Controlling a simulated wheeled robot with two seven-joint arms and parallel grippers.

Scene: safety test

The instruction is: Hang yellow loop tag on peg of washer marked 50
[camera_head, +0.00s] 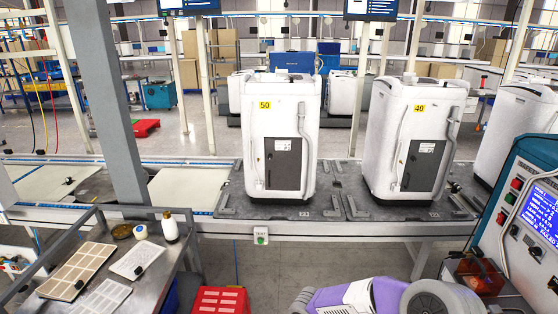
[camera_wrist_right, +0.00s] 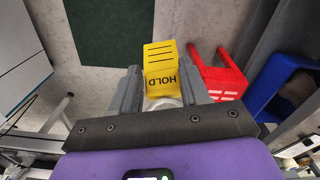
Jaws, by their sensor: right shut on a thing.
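The yellow tag (camera_wrist_right: 160,62) reads HOLD in the right wrist view. A pale loop or ring (camera_wrist_right: 166,103) shows at its near end, between the fingers. My right gripper (camera_wrist_right: 163,86) is shut on the tag. The washer marked 50 (camera_head: 281,135) stands upright on the line in the head view, left of centre. Its yellow 50 label (camera_head: 265,105) is at the upper left of its front. I cannot make out its peg. The washer marked 40 (camera_head: 414,138) stands to its right. My right arm is low in the head view, in front of the line. My left gripper is not in view.
A steel cart (camera_head: 187,243) with trays and a bottle (camera_head: 170,227) stands at front left. A red crate (camera_head: 219,300) is on the floor below the line. A control panel (camera_head: 520,215) stands at the right. A small sign with a green button (camera_head: 261,236) hangs on the line's front edge.

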